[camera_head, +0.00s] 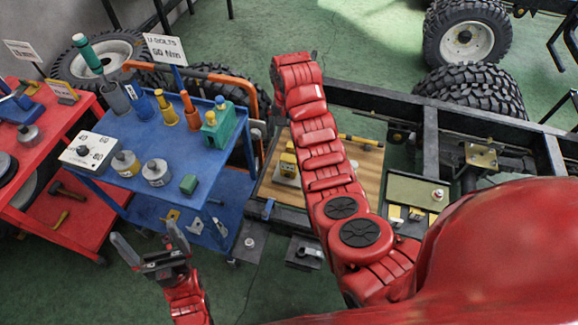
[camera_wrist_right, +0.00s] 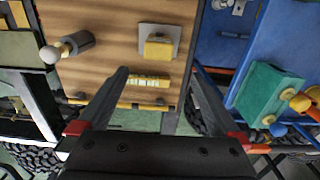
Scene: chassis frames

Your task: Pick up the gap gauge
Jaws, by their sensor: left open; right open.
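A yellow strip with pale markings, likely the gap gauge (camera_wrist_right: 148,82), lies on a wooden board (camera_wrist_right: 105,25) in the right wrist view. I cannot make it out in the head view, where my right arm covers part of the board (camera_head: 371,185). My right gripper (camera_wrist_right: 160,74) is open and empty, with its fingers spread above the board's edge, the strip showing between them. In the head view the right gripper's fingers are hidden. My left gripper (camera_head: 150,241) is open and empty at the lower left, in front of the blue cart and away from the board.
A grey plate with a yellow block (camera_wrist_right: 158,46) and a dark cylinder with a pale ball (camera_wrist_right: 68,45) are on the board. The blue cart (camera_head: 150,140) with several tools, including a green box (camera_head: 219,124), stands left. Black chassis rails (camera_head: 385,98) surround the board.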

